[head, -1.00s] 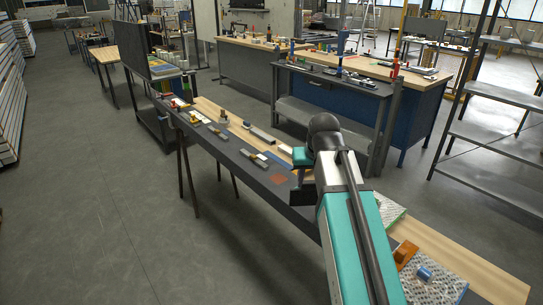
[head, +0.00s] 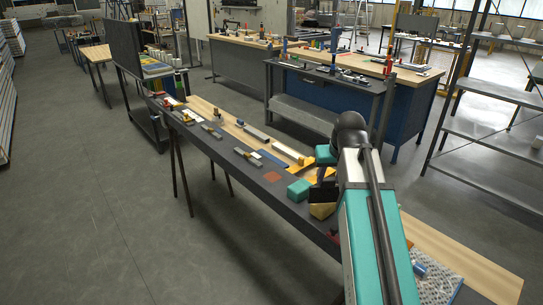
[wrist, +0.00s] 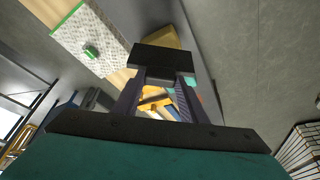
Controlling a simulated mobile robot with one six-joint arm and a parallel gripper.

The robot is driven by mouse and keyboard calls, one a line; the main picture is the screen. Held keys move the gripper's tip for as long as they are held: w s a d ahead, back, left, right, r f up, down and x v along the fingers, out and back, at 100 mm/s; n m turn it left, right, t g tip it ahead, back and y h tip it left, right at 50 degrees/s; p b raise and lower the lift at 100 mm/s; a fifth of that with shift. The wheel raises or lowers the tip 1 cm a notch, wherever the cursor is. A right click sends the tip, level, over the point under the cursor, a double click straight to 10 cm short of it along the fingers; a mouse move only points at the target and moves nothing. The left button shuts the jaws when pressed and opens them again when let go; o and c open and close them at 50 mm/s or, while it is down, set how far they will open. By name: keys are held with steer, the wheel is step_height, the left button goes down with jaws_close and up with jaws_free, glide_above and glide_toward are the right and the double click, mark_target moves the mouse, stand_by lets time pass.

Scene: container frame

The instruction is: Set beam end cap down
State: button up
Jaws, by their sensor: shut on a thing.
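My gripper (wrist: 163,82) is shut on a dark, boxy piece, which I take to be the beam end cap (wrist: 163,60). It sits across the fingertips in the wrist view. In the head view my gripper (head: 322,190) hangs above the long bench (head: 250,172), just right of a teal block (head: 299,190). A yellow block (head: 322,211) lies close beneath or in front of it, and it shows behind the held piece in the wrist view (wrist: 163,37). Whether the held piece touches anything is hidden.
Orange brackets (wrist: 155,97) lie on the bench near my gripper. A reddish square (head: 272,176) marks the dark bench strip to the left. A patterned plate (wrist: 85,40) with a green piece lies on the wooden strip. Several small parts line the far bench.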

steer(key=s+d+f+m, duration=0.15)
steer(key=s+d, duration=0.25)
steer(key=d, duration=1)
steer(key=s+d+f+n, duration=0.15)
steer(key=s+d, duration=0.35)
steer(key=d, duration=0.9)
steer(key=s+d+f+m+b, duration=0.1)
steer(key=s+d+f+b, duration=0.1)
steer(key=s+d, duration=1.7)
steer(key=shift+s+d+f+m+h, duration=0.35)
steer(key=shift+d+f, duration=0.2)
steer(key=shift+d, duration=0.45)
steer(key=shift+w, duration=0.1)
step_height(320, 180, down, 6)
steer(key=p, duration=0.1)
steer(key=shift+f, duration=0.15)
steer(key=shift+f+p, duration=0.7)
steer(key=shift+f, duration=1.15)
